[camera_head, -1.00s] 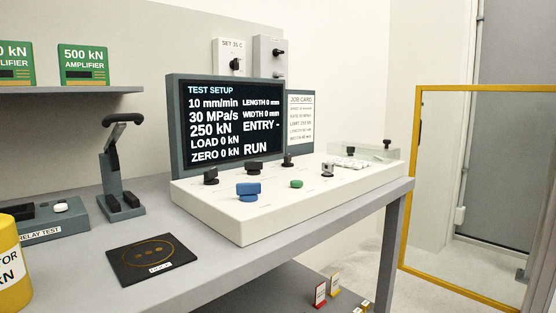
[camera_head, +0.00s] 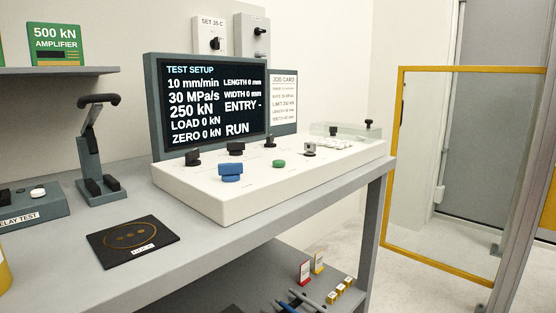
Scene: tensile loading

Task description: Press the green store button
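The green button (camera_head: 279,163) is a small round knob on the top of the white control console (camera_head: 215,209), right of the blue knob (camera_head: 230,172). It stands uncovered and nothing touches it. The dark screen (camera_head: 212,105) behind the console reads TEST SETUP, with 10 mm/min, 30 MPa/s, 250 kN, LOAD 0 kN, ZERO 0 kN, ENTRY - and RUN. My gripper is not in this view.
The console stands on a grey bench (camera_head: 300,216). A black mat (camera_head: 132,243) lies front left, with a grey lever stand (camera_head: 100,170) behind it. Several small items lie on the lower shelf. A yellow-framed clear panel (camera_head: 445,170) stands right of the bench, over open floor.

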